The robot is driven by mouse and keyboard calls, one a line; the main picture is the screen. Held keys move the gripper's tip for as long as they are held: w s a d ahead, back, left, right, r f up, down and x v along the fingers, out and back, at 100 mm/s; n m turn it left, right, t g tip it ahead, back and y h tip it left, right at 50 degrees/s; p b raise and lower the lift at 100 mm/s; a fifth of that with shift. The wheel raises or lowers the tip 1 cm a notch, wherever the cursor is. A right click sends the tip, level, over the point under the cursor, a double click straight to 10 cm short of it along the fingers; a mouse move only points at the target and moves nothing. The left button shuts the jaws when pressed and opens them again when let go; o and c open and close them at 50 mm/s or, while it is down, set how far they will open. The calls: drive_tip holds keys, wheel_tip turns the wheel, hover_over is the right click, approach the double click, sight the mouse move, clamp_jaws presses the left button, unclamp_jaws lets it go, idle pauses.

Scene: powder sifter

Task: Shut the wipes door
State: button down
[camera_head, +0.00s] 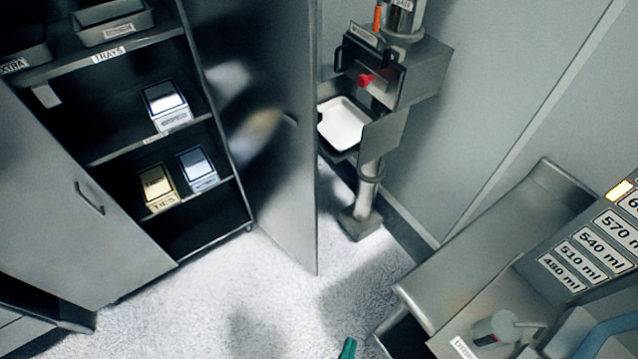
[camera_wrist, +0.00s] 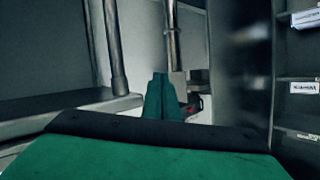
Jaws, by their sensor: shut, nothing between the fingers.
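A tall grey cabinet (camera_head: 118,65) stands open at the left in the head view, with shelves of boxes and trays inside. Its left door (camera_head: 85,220), with a bar handle, stands swung out. Its right door (camera_head: 275,130) also stands open, between the shelves and the sifter. I cannot read which door is marked for wipes. In the wrist view a tall dark panel (camera_wrist: 235,75) stands left of the shelves. My gripper shows only as a green tip (camera_head: 348,348) at the bottom of the head view. In the wrist view its green fingers (camera_wrist: 162,78) are together and empty, apart from any door.
The sifter (camera_head: 410,70), with a red knob and white tray (camera_head: 343,123), stands behind the right door. A metal bench (camera_head: 490,235) with volume labels fills the right. Pale floor (camera_head: 270,290) is clear between cabinet and bench.

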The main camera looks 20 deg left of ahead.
drive_tip(key=w+a+f+m+g+y, duration=0.15)
drive_tip(key=w+f+m+y, duration=0.4)
drive_tip(key=w, duration=0.75)
drive_tip(key=w+a+r+m+t+y, duration=0.1)
drive_tip(key=w+a+r+y, duration=0.2)
drive_tip(key=w, duration=0.4)
drive_tip(key=w+a+r+m+t+y, duration=0.1)
drive_tip(key=w+a+r+y, duration=0.2)
drive_tip(key=w, duration=0.4)
drive_tip(key=x, duration=1.9)
drive_tip(key=shift+w, duration=0.15)
